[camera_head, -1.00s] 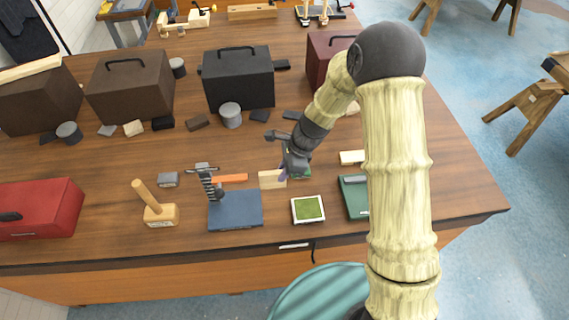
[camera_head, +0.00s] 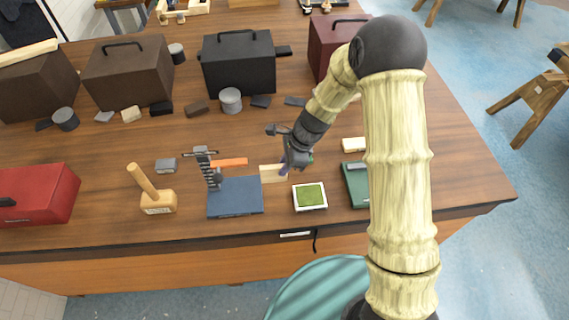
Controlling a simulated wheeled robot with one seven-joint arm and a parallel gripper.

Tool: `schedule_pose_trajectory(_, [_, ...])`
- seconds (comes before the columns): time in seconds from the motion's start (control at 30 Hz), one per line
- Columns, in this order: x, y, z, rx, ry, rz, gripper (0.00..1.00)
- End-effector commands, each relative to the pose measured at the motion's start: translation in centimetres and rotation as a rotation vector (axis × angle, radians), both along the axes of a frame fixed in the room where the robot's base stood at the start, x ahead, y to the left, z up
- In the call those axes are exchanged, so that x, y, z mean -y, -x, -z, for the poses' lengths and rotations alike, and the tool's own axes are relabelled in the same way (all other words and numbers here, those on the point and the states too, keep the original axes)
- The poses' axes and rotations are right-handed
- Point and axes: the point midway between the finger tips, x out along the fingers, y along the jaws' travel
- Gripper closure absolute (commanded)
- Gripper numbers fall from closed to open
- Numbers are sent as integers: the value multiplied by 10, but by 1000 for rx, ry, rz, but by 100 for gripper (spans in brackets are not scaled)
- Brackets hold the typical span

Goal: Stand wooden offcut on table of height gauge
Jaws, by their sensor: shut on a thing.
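The height gauge stands left of centre on the workbench. Its table is a blue plate (camera_head: 237,198), and its dark upright column (camera_head: 209,172) rises at the plate's back left corner. The plate's top looks bare. My gripper (camera_head: 285,170) is just right of the gauge, shut on a pale wooden offcut (camera_head: 272,174). The offcut is beside the plate's back right corner. Whether it touches the bench is too small to tell. My gripper partly hides its right end.
A green-topped white tray (camera_head: 310,196) lies right of the gauge, close to the gripper. A dark green box (camera_head: 356,184) is further right. A wooden mallet (camera_head: 154,191) stands left of the gauge. An orange piece (camera_head: 229,163) lies behind it. Toolboxes line the back.

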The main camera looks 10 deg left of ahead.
Motion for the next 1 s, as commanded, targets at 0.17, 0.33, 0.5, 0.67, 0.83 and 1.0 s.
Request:
schedule_pose_trajectory(0.17, [0,0,19,0,0,0,100])
schedule_pose_trajectory(0.33, [0,0,32,0,0,1,100])
schedule_pose_trajectory(0.5, [-1,0,46,0,0,-1,100])
schedule_pose_trajectory(0.67, [-10,2,44,2,0,1,100])
schedule_pose_trajectory(0.83, [-22,5,46,0,0,4,100])
schedule_pose_trajectory(1.0, [-35,8,48,0,0,4,100])
